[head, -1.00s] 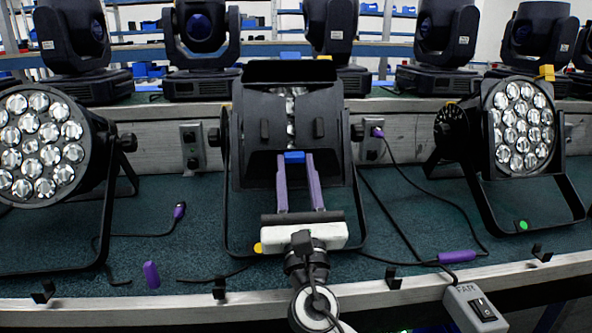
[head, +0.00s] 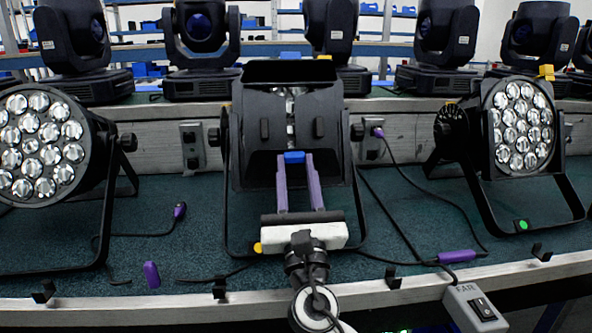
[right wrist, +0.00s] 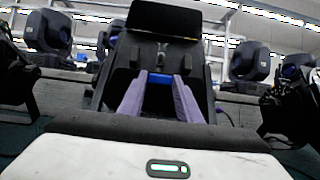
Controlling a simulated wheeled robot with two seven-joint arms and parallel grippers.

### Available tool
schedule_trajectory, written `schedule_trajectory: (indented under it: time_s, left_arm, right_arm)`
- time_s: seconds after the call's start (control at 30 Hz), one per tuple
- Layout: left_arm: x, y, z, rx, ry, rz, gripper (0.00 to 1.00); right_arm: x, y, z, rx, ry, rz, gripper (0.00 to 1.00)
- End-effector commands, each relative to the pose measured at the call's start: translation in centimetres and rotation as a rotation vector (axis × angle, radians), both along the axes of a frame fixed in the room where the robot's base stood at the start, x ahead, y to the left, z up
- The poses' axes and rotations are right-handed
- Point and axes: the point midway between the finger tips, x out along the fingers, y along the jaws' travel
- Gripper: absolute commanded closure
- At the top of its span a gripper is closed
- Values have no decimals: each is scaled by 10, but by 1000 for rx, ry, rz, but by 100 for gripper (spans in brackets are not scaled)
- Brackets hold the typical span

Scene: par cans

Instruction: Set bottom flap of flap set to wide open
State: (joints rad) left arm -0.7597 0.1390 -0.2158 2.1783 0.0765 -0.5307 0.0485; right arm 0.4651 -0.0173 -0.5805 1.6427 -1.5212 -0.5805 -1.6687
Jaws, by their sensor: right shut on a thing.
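The flap set (head: 262,110) is on the middle par can, with black flaps around its front. Its top flap (head: 290,71) stands out at the top, and also shows in the right wrist view (right wrist: 163,18). The bottom flap (head: 262,168) is a dark panel low on the front, with a blue tab (head: 294,157) on its edge. My right gripper (head: 295,160) has its purple fingers on either side of the blue tab and is shut on it. The tab is partly hidden between the fingers in the right wrist view (right wrist: 160,78). My left gripper is out of view.
Par cans with many lenses stand at left (head: 40,145) and right (head: 522,125). Moving-head lights (head: 200,45) line the shelf behind. Cables with purple plugs (head: 457,256) lie on the green bench top. A switch box (head: 474,308) sits at the front edge.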

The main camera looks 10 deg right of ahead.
Motion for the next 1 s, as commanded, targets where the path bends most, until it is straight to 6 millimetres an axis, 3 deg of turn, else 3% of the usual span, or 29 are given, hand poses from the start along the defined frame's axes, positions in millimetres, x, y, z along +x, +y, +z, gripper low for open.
schedule_trajectory:
  time_s: [0.03,0.2,0.23,0.33,0.73,1.0]
  left_arm:
    - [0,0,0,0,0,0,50]
    - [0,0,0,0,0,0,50]
    - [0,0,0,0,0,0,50]
    - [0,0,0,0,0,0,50]
    - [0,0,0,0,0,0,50]
    - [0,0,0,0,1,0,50]
  right_arm:
    - [2,1,-9,-2,16,1,91]
    - [2,1,-9,-2,16,1,91]
    - [2,1,-9,-2,16,1,67]
    - [1,1,-8,-2,13,1,50]
    - [-6,0,-6,-1,5,2,50]
    - [-49,0,-32,-2,10,1,50]
